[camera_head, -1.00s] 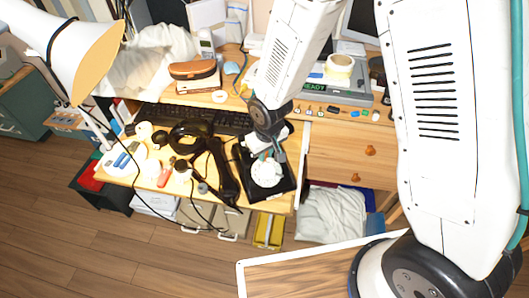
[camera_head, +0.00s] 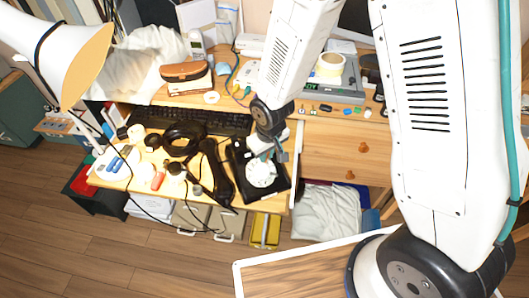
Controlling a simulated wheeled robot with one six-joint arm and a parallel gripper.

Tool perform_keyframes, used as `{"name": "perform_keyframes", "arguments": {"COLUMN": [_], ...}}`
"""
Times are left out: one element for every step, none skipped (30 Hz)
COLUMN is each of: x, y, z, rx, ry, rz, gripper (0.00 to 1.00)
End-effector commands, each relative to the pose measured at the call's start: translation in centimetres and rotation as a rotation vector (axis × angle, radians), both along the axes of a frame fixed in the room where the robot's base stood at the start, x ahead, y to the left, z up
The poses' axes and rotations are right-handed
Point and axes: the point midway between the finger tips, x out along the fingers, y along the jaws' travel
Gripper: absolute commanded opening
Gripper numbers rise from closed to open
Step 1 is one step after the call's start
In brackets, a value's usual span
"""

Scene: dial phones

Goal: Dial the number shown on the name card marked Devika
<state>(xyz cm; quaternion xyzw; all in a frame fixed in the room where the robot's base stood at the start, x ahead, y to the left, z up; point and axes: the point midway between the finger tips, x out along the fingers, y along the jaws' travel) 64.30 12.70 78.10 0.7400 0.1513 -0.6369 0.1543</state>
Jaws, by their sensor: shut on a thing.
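A black desk phone (camera_head: 244,184) with a round white dial (camera_head: 262,174) sits at the right end of the lower desk surface. My gripper (camera_head: 272,157) reaches down from above to the far side of the dial. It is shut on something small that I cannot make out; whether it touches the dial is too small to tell. My wrist hides the far part of the phone. A black curved handset-like piece (camera_head: 217,172) lies just left of the phone. No card marked Devika is readable in this view.
A black keyboard (camera_head: 207,121) lies behind the phone. A lamp (camera_head: 72,62), dark headphones (camera_head: 183,139) and loose cables crowd the left. A grey device (camera_head: 330,88) with a tape roll stands at the back right.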

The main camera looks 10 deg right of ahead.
Motion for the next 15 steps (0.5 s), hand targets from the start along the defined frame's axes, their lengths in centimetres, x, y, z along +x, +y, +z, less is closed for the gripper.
{"name": "perform_keyframes", "arguments": {"x": [0.0, 0.0, 0.0, -0.01, -0.03, -0.07, -0.12, -0.17, -0.24, -0.31, -0.39, -0.49, -0.56, -0.61, -0.64], "y": [0.01, 0.01, 0.01, 0.0, -0.03, -0.1, -0.18, -0.27, -0.41, -0.51, -0.62, -0.76, -0.84, -0.89, -0.93], "z": [0.0, 0.0, 0.0, 0.0, -0.01, -0.04, -0.07, -0.1, -0.16, -0.2, -0.24, -0.29, -0.34, -0.36, -0.37], "rx": [0.0, 0.0, 0.0, 0.0, 0.0, 0.0, 0.0, 0.0, 0.0, 0.001, 0.001, 0.001, 0.0, 0.0, 0.0], "ry": [0.0, 0.0, 0.0, 0.0, 0.0, 0.0, 0.0, 0.0, 0.0, -0.001, -0.001, -0.001, 0.0, 0.0, 0.0], "rz": [0.0, 0.0, 0.0, 0.0, 0.0, 0.0, 0.0, -0.001, -0.001, -0.001, -0.001, -0.001, -0.001, 0.0, 0.0], "gripper": [0.0, 0.0, 0.0, 0.0, 0.0, 0.0, 0.0, 0.0, 0.0, 0.0, 0.0, 0.0, 0.0, 0.0, 0.0]}}
